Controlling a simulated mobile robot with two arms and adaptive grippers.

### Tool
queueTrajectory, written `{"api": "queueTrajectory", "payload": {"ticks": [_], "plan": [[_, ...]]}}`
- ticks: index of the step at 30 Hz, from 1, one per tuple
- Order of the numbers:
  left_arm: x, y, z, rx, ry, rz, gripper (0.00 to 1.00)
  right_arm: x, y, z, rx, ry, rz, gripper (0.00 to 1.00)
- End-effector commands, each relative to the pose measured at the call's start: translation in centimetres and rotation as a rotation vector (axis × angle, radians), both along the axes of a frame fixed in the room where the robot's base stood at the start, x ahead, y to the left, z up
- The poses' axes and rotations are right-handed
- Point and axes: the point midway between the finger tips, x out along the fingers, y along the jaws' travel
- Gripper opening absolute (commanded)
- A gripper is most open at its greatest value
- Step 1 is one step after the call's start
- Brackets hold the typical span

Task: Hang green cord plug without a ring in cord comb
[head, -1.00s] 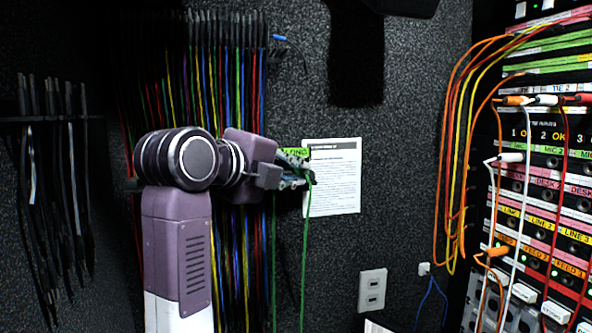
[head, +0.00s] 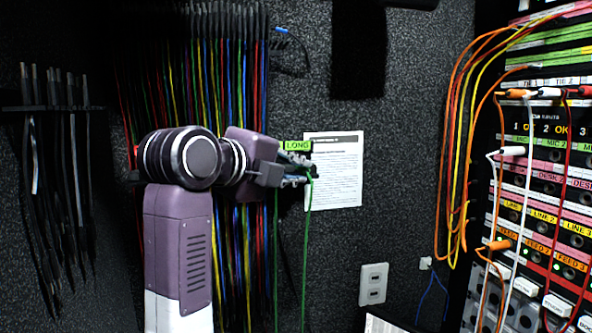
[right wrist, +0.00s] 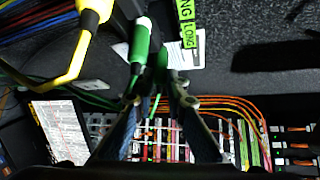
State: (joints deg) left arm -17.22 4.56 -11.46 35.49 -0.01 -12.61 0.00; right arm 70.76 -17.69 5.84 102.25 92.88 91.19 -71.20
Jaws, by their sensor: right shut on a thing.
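My right gripper (head: 298,172) is shut on a green cord plug beside the LONG label (head: 297,146); its green cord (head: 307,230) hangs down from the fingers. In the right wrist view the fingers (right wrist: 157,92) close at a green plug (right wrist: 162,62). A second green plug (right wrist: 140,40) with a white end stands just left of it. I cannot make out a ring on the held plug. The cord comb's dark plug row (head: 225,20) is high on the wall, with multicoloured cords below; my arm hides part of them. My left gripper is not in view.
A yellow plug (right wrist: 92,18) is close on the left in the right wrist view. A second rack of black cords (head: 50,106) hangs at far left. A paper sheet (head: 334,170) is behind the gripper. The patch panel (head: 545,190) with loose cords stands at right.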

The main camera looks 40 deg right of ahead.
Motion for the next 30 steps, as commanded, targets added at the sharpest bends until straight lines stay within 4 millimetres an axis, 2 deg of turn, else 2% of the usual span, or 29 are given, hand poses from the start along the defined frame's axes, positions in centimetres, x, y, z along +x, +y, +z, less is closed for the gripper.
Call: {"api": "queueTrajectory", "payload": {"ticks": [21, 22, 27, 30], "plan": [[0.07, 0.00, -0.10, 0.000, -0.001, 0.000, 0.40, -0.03, -0.07, -0.35, 0.000, 0.001, -0.002, 0.00], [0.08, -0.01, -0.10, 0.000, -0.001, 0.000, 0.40, -0.03, -0.06, -0.35, 0.000, 0.001, -0.002, 0.13], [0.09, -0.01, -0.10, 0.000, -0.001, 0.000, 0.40, -0.02, -0.05, -0.35, 0.000, 0.000, -0.001, 0.32], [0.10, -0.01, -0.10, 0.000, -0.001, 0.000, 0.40, -0.02, -0.05, -0.35, 0.000, 0.000, -0.001, 0.33]]}}
